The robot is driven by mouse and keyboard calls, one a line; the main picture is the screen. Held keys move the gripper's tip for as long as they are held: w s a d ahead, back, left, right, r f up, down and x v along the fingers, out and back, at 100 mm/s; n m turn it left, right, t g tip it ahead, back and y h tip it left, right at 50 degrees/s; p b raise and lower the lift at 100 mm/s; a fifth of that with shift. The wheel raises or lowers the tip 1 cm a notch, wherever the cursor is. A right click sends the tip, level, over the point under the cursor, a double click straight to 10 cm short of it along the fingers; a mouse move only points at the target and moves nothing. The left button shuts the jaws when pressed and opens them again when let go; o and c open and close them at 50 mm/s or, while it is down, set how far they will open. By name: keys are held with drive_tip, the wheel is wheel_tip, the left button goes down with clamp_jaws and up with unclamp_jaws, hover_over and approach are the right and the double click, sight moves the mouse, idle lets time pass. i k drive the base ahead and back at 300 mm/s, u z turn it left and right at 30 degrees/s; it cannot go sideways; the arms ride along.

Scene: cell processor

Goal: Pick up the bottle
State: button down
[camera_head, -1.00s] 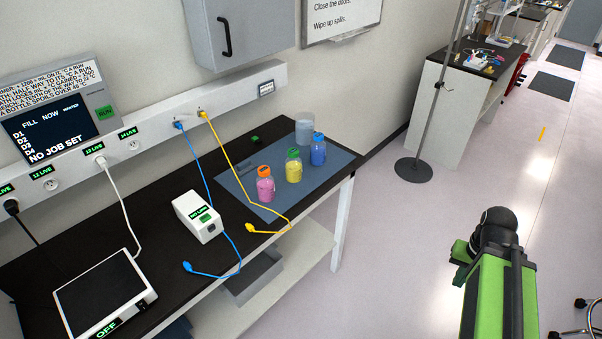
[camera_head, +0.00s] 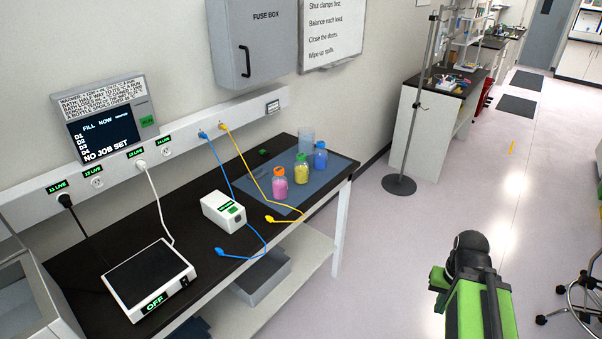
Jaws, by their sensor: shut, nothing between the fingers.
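Three small bottles stand upright on a blue-grey mat (camera_head: 333,177) at the right end of the black bench. The nearest is a pink bottle (camera_head: 280,188) with an orange cap. Behind it is a yellow bottle (camera_head: 301,174) with a green cap, then a blue bottle (camera_head: 320,160) with a blue cap. The task does not say which bottle. My green and black arm shows at the lower right, over the floor and well apart from the bench. No gripper fingers can be made out.
A clear vessel (camera_head: 306,137) stands behind the bottles. A yellow cable (camera_head: 249,173) runs close by the pink bottle. A white box (camera_head: 223,211) and a flat device marked OFF (camera_head: 150,278) sit on the bench (camera_head: 85,259). A stand (camera_head: 399,184) is on the floor; open floor lies between.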

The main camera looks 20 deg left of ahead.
sight(301, 167)
drive_tip(key=u, duration=1)
drive_tip(key=i, duration=1)
drive_tip(key=u, duration=0.05)
drive_tip(key=k, duration=0.5)
drive_tip(key=z, duration=0.7)
drive_tip(key=i, duration=0.8)
drive_tip(key=u, duration=2.75)
drive_tip(key=i, duration=0.1)
drive_tip(key=z, duration=0.75)
